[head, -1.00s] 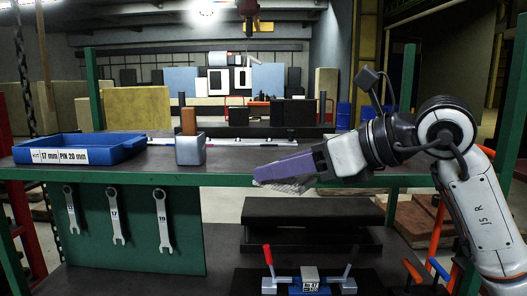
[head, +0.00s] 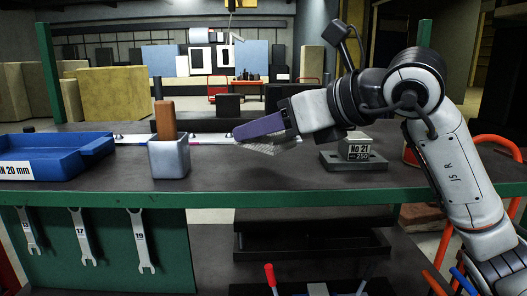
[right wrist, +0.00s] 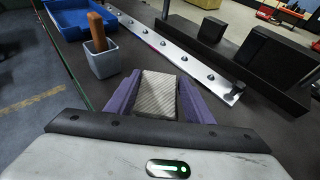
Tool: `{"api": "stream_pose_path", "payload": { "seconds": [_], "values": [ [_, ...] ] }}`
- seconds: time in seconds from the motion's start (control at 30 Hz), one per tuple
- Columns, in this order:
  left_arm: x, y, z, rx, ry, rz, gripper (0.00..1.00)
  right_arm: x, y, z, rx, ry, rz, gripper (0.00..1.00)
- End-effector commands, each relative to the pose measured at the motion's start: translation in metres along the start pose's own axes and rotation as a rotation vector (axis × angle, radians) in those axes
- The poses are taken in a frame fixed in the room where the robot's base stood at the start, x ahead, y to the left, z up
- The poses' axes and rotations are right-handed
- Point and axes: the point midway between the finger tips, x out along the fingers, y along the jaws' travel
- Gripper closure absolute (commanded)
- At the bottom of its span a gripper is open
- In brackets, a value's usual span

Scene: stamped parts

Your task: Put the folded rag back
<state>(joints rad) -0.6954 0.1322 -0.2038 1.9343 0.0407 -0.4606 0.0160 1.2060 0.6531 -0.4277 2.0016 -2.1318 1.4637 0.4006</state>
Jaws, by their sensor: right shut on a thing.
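The folded rag (head: 262,149) is light grey with a woven texture. My right gripper (head: 246,134), with purple fingers, is shut on it and holds it above the dark upper bench top (head: 250,172), right of the grey cup. The right wrist view shows the rag (right wrist: 157,97) between the two fingers. In the head view the fingers hide part of the rag. I cannot tell the exact gap between rag and bench top. My left gripper is not in view.
A grey cup (head: 169,160) with a brown handle in it stands left of the rag. A blue tray (head: 62,160) is further left, and a block marked No 21 (head: 354,148) on a dark base is to the right. A metal strip (right wrist: 170,48) runs along the back.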

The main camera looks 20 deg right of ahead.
Motion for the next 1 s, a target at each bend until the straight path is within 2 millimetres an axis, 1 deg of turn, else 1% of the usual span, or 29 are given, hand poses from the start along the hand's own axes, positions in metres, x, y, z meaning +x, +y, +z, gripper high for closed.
{"api": "stream_pose_path", "payload": {
  "seconds": [0.13, 0.2, 0.27, 0.53, 0.67, 0.7, 0.8, 1.0],
  "values": [
    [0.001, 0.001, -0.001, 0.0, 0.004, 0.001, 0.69, 0.009, 0.0, -0.022, 0.001, 0.004, 0.001, 0.7],
    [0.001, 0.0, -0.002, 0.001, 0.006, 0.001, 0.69, 0.012, 0.0, -0.031, 0.001, 0.003, 0.0, 0.7],
    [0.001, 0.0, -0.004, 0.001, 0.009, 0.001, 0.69, 0.014, 0.0, -0.036, 0.0, 0.001, 0.001, 0.7],
    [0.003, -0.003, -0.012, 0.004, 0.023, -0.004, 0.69, 0.015, 0.0, -0.037, 0.0, -0.001, 0.0, 0.7],
    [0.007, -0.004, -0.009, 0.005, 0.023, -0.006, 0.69, 0.016, 0.0, -0.041, -0.001, 0.0, 0.0, 0.7],
    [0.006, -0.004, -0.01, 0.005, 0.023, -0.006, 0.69, 0.016, 0.0, -0.04, 0.0, 0.0, 0.0, 0.49],
    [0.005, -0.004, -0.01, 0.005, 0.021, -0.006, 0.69, 0.016, 0.0, -0.04, 0.0, 0.0, 0.0, 0.33],
    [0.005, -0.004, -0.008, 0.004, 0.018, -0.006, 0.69, 0.016, 0.0, -0.04, 0.0, 0.0, 0.0, 0.33]
  ]
}}
